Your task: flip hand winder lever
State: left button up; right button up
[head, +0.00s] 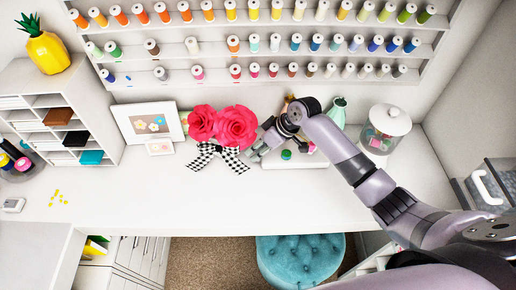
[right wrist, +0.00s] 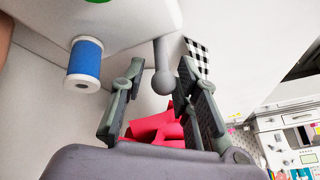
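The hand winder (head: 305,162) is a white base on the desk below the thread racks, with a green spot on it; my right arm partly covers it. In the right wrist view, its white body holds a blue spool (right wrist: 84,62), and a grey lever (right wrist: 164,82) with a round ball end sticks out. My right gripper (head: 259,150) is at the winder's left end beside the roses. In the right wrist view, the right gripper (right wrist: 160,68) has its fingers apart, with the ball end showing between them. I cannot tell whether they touch it. My left gripper is not in view.
Red roses (head: 222,126) with a checkered bow (head: 219,155) stand close left of the right gripper. A picture frame (head: 151,122) is farther left. A lidded jar (head: 384,129) stands right of the winder. Thread racks (head: 260,47) line the wall. The desk front is mostly clear.

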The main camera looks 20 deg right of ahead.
jog(key=shift+s+d+r, duration=0.1)
jog(key=shift+r, duration=0.05)
jog(key=v, duration=1.1)
jog(key=shift+r, duration=0.3)
